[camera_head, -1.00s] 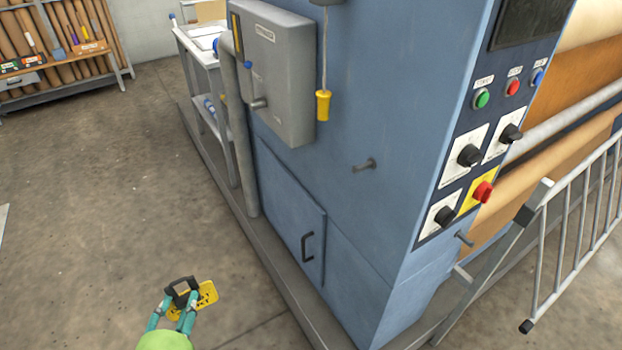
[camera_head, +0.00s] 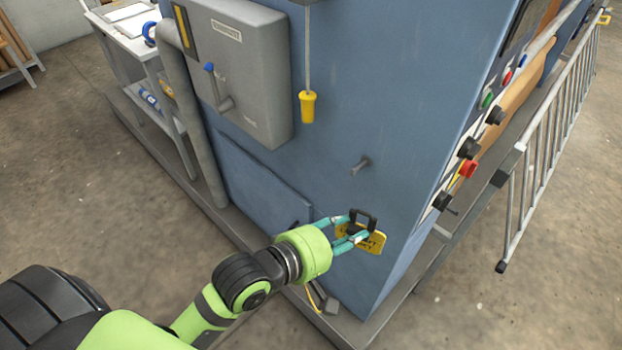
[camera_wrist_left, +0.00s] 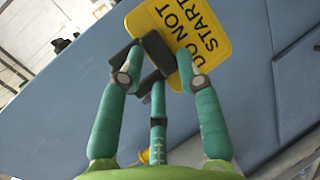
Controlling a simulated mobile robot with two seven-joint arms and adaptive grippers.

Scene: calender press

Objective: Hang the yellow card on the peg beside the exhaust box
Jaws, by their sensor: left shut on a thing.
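The yellow card (camera_head: 376,241) hangs from a black clip-like holder (camera_head: 363,217) in my left gripper (camera_head: 352,227). The left gripper is shut on it, in front of the blue machine's side panel, below the peg. In the left wrist view the card (camera_wrist_left: 208,30) reads "DO NOT START" and sits past the fingertips (camera_wrist_left: 158,75). The peg (camera_head: 361,165) is a short grey stub on the blue panel, right of and below the grey exhaust box (camera_head: 237,75). It is bare. The card and peg are apart. My right gripper is not in view.
A yellow pull handle (camera_head: 307,106) hangs on a cord between the exhaust box and the peg. Control knobs and buttons (camera_head: 468,148) are around the machine's right corner. A metal guard rail (camera_head: 545,150) stands at the right. Floor at the left is open.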

